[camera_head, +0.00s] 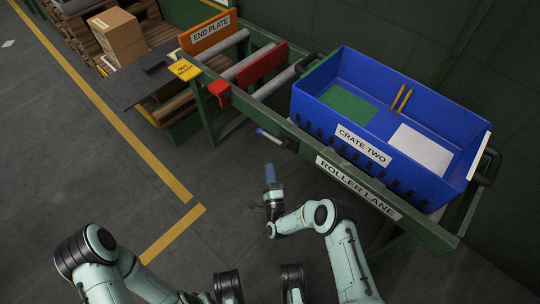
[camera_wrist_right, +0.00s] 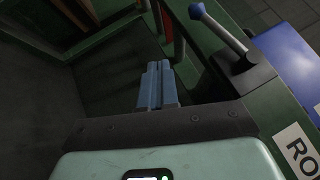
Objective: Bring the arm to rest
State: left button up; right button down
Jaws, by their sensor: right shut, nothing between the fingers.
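My right arm reaches forward in the head view, beside the front of the roller lane. Its gripper (camera_head: 270,170) has blue fingers and hangs over the dark floor, apart from the lane. In the right wrist view the two blue fingers (camera_wrist_right: 156,86) lie together, shut with nothing between them. My left arm shows at the lower left of the head view, folded near my body. Its gripper is not in view.
A roller lane (camera_head: 397,211) runs along the right and carries a blue crate (camera_head: 350,152). A blue-tipped lever (camera_head: 272,136) sticks out from the lane near my right gripper. A red stop (camera_head: 262,66) and an orange end plate (camera_head: 207,36) stand farther back.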

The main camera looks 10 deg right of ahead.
pick_arm(q)
jog(key=shift+w+d+r, duration=0.1)
jog(key=shift+w+r, duration=0.2)
jog(key=shift+w, duration=0.15)
pick_arm(e)
jog(key=shift+s+a+f, duration=0.2)
jog(key=shift+s+f, duration=0.65)
jog(key=shift+s, duration=0.3)
